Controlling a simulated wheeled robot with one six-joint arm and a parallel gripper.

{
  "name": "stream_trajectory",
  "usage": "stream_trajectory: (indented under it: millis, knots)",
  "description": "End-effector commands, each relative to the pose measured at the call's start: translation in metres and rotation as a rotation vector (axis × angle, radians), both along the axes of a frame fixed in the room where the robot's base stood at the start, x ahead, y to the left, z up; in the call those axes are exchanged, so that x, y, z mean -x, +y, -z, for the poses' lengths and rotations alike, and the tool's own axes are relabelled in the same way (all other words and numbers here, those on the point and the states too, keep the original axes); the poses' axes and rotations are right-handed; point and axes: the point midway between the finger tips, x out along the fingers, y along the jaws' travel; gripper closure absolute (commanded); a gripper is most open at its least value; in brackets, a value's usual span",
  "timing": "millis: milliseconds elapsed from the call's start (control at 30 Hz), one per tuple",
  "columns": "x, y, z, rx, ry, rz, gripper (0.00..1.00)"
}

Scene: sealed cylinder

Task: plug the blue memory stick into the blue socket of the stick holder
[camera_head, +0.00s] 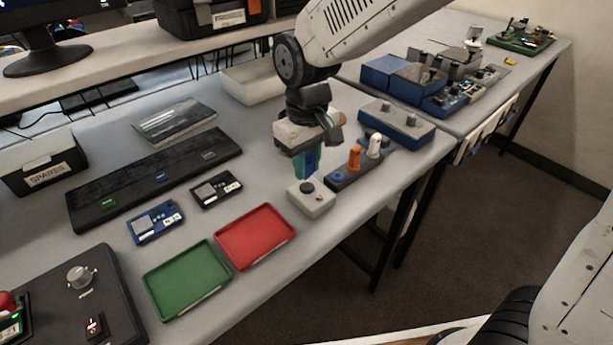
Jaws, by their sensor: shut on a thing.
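My gripper (304,168) hangs over the table, fingers down, shut on the blue memory stick (312,160), which is mostly hidden between the fingers. The stick holder (345,184) is a dark block to the right of my gripper. It carries an orange stick (354,157) and a white stick (374,146) standing upright. The blue socket (340,177) is at its near left end, with nothing seen standing in it. The held stick appears apart from the holder, to the left of the blue socket; its exact height is hard to tell.
A grey box with a dark knob (311,201) stands just below my gripper in the picture. A blue-grey box (397,121) lies behind the holder. Red (255,237) and green (187,280) trays lie in front. A long dark panel (155,178) lies left.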

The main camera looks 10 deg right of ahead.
Motion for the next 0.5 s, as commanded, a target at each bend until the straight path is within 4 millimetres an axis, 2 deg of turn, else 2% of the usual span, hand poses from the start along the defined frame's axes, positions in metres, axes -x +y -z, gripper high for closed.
stream_trajectory:
  millis: [500]
  knots:
    - [0.000,0.000,-0.021,-0.001,-0.002,0.000,1.00]
